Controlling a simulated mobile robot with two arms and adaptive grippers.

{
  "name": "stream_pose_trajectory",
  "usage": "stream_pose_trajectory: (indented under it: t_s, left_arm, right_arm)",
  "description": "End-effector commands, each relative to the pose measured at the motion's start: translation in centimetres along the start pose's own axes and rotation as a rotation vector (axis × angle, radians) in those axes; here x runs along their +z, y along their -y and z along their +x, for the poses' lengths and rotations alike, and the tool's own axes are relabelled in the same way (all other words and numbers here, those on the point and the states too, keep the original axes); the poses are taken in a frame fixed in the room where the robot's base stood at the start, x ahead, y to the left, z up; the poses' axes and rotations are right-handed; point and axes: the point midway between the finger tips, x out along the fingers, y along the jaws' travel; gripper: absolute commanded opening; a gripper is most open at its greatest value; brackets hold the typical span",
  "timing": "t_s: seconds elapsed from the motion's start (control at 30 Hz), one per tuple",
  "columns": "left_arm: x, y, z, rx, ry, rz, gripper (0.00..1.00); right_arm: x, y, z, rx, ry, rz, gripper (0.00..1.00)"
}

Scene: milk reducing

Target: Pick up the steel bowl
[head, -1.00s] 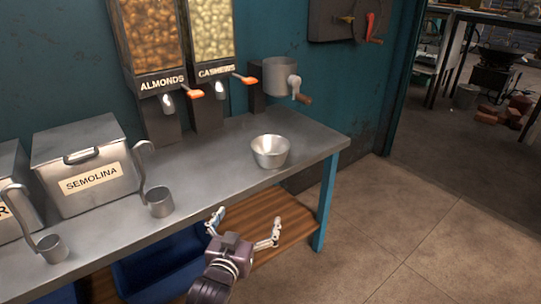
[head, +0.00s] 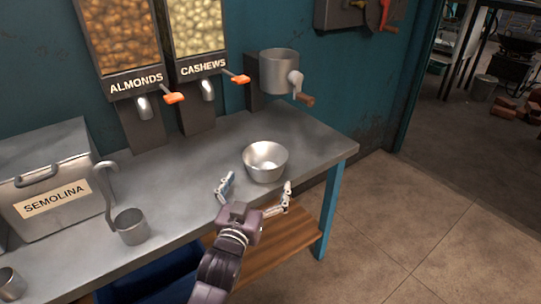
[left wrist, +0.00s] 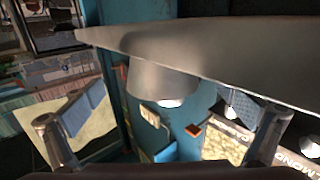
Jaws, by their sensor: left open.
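The steel bowl (head: 265,173) stands upright and empty on the metal counter (head: 190,190), near its front edge in the head view. My left gripper (head: 256,193) is open and empty, its fingers spread just in front of the bowl and apart from it. In the left wrist view, which looks upside down, a grey shape that appears to be the bowl (left wrist: 160,78) lies between the spread fingers (left wrist: 178,115). My right gripper is not in view.
A grinder (head: 279,72) with a crank stands behind the bowl. Almond (head: 137,84) and cashew (head: 203,66) dispensers stand at the back. A semolina bin (head: 50,195) and a ladle (head: 130,227) are on the left. The counter left of the bowl is clear.

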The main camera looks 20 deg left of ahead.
Motion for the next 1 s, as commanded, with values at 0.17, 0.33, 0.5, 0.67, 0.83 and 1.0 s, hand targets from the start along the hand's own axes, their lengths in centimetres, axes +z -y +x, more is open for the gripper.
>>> stream_pose_trajectory:
  t_s: [0.17,0.33,0.5,0.67,0.83,1.0]
  left_arm:
    - [0.0,0.0,1.3,0.0,-0.001,0.001,1.0]
    - [-0.2,0.1,2.8,0.0,-0.001,0.001,1.0]
    - [-0.9,0.2,4.7,0.0,-0.003,0.001,1.0]
    - [-1.2,0.3,6.8,0.0,-0.001,0.0,1.0]
    - [-1.2,0.3,7.7,0.0,0.0,0.0,1.0]
    - [-1.2,0.3,7.7,0.0,0.001,0.0,1.0]
  right_arm:
    - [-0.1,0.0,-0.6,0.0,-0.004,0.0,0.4]
    - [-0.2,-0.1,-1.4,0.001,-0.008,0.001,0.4]
    - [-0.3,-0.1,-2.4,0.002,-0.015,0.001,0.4]
    - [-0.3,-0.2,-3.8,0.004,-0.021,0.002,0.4]
    - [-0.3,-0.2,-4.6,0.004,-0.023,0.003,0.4]
    - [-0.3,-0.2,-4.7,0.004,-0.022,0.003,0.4]
